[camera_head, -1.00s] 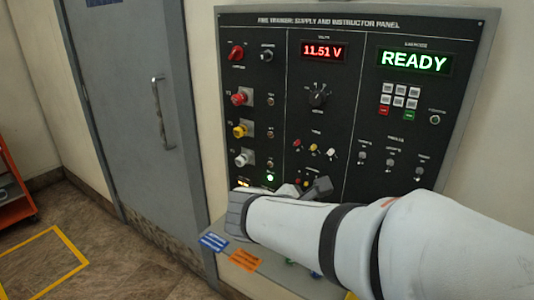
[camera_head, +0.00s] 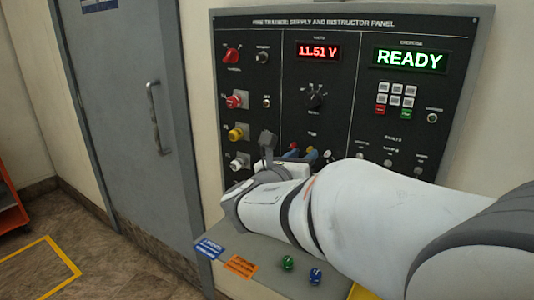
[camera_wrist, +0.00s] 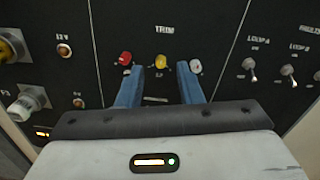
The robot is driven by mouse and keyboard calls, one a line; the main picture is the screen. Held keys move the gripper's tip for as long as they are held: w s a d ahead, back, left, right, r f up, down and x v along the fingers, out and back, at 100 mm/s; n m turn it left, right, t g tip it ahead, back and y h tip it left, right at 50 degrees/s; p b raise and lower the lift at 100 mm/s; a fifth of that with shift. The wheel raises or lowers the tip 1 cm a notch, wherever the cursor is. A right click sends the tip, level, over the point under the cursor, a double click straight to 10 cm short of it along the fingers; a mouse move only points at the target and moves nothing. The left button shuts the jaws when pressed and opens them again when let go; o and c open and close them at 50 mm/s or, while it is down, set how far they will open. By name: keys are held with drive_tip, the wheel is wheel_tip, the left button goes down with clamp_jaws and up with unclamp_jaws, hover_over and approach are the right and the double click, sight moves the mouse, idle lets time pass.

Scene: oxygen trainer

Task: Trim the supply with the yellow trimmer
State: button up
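The yellow trimmer (camera_wrist: 161,62) is a small knob under the word TRIM on the black panel. It sits between a red trimmer (camera_wrist: 125,58) and a white trimmer (camera_wrist: 195,66) in the wrist view. My gripper (camera_wrist: 160,76) has its two blue fingers apart, one low on each side of the yellow trimmer. No finger visibly touches it. In the head view my gripper (camera_head: 301,154) is at the trim row, and my arm hides much of the lower panel. The red volts display (camera_head: 318,51) reads 11.51 V.
The green display (camera_head: 409,58) reads READY. A dark rotary knob (camera_head: 315,97) is above the trim row. Red, yellow and white knobs stand to its left. Fault toggle switches (camera_wrist: 252,73) are right of the trimmers. A grey ledge (camera_head: 265,281) juts out below the panel.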

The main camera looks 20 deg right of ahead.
drive_tip(key=shift+x, duration=0.9)
drive_tip(key=shift+s, duration=0.1)
clamp_jaws()
drive_tip(key=shift+f+b, duration=0.2)
drive_tip(key=shift+b, duration=0.3)
